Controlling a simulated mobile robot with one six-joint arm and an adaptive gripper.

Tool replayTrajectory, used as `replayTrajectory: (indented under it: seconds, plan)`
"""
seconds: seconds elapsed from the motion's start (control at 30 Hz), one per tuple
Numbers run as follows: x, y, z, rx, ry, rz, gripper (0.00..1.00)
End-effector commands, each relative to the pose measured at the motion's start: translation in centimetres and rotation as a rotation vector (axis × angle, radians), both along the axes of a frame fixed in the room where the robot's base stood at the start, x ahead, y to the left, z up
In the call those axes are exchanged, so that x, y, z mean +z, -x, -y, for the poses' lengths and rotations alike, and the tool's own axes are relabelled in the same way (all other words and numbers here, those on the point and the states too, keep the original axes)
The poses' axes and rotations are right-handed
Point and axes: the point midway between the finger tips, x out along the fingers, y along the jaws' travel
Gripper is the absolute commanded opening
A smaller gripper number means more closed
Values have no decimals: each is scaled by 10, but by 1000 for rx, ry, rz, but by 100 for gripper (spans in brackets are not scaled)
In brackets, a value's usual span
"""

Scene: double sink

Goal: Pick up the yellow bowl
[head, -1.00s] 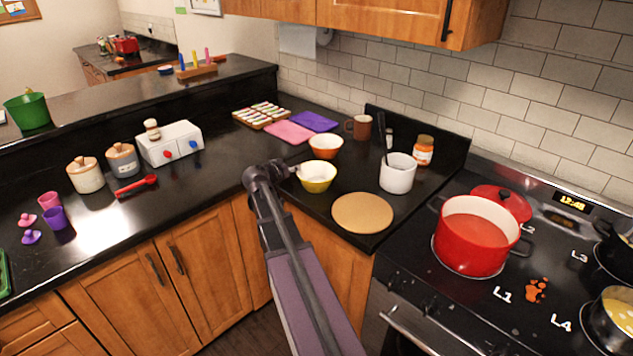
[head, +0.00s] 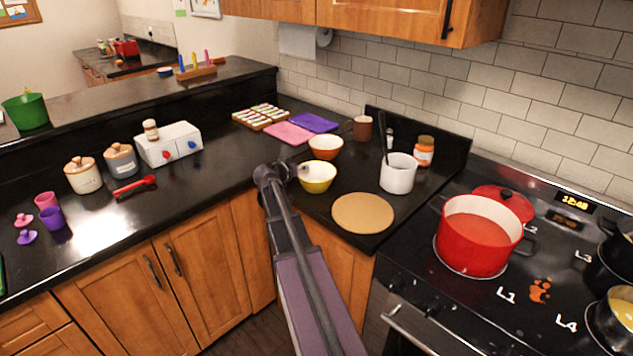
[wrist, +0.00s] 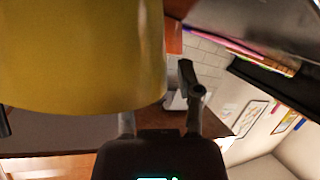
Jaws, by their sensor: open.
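The yellow bowl (head: 319,181), pale inside, stands upright on the black counter by the corner, just in front of an orange bowl (head: 325,147). My gripper (head: 300,171) is at the left side of the yellow bowl, very close to its rim. In the wrist view the yellow bowl (wrist: 80,60) fills the upper left, right in front of the open jaws. One finger (wrist: 192,85) shows to the right of the bowl. I cannot tell whether a finger touches the bowl.
A round tan board (head: 363,213) lies to the right, with a white utensil crock (head: 398,178) behind it. A red pot (head: 475,245) stands on the stove. Pink (head: 287,134) and purple (head: 315,122) mats lie behind.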

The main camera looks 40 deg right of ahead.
Motion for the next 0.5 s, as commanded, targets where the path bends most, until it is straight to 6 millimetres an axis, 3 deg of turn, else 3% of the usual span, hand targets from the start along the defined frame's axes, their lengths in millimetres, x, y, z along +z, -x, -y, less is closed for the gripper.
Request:
replayTrajectory:
  seconds: [0.07, 0.23, 0.5]
  plan:
    - [0, 0, 0, 0, 0, 0, 45]
    - [0, 0, 0, 0, 0, 0, 0]
    - [0, 0, 0, 1, 1, 0, 0]
